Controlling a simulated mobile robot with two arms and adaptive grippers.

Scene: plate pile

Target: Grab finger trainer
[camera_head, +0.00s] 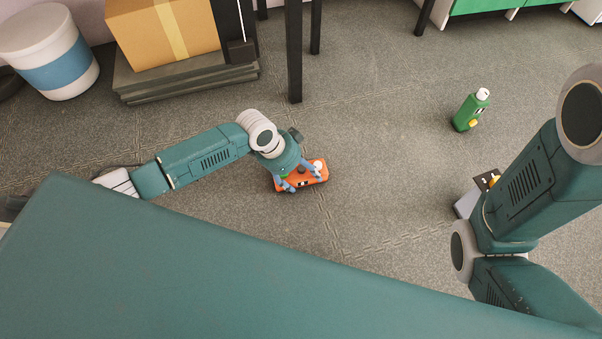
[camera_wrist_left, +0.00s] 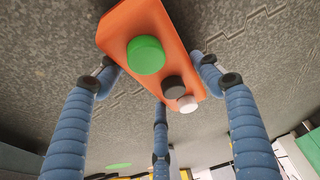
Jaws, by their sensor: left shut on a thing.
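The finger trainer is the orange box (camera_head: 317,172) on or just above the floor in the middle of the head view. In the left wrist view the orange box (camera_wrist_left: 160,25) fills the top middle, with a big green round knob and smaller black and white ones. My left gripper (camera_head: 299,181) is over it, its blue fingers shut on its sides. In the left wrist view the fingers (camera_wrist_left: 158,78) reach it from the left and right, with a third finger below the middle. Whether the box is clear of the floor I cannot tell. My right gripper is not in view.
A green bottle (camera_head: 471,110) with a white cap stands on the floor at right. A grey, black and yellow thing (camera_head: 484,183) is partly hidden by my right arm. A cardboard box (camera_head: 160,35), a white-blue bucket (camera_head: 48,50) and a black table leg (camera_head: 294,60) stand at the back.

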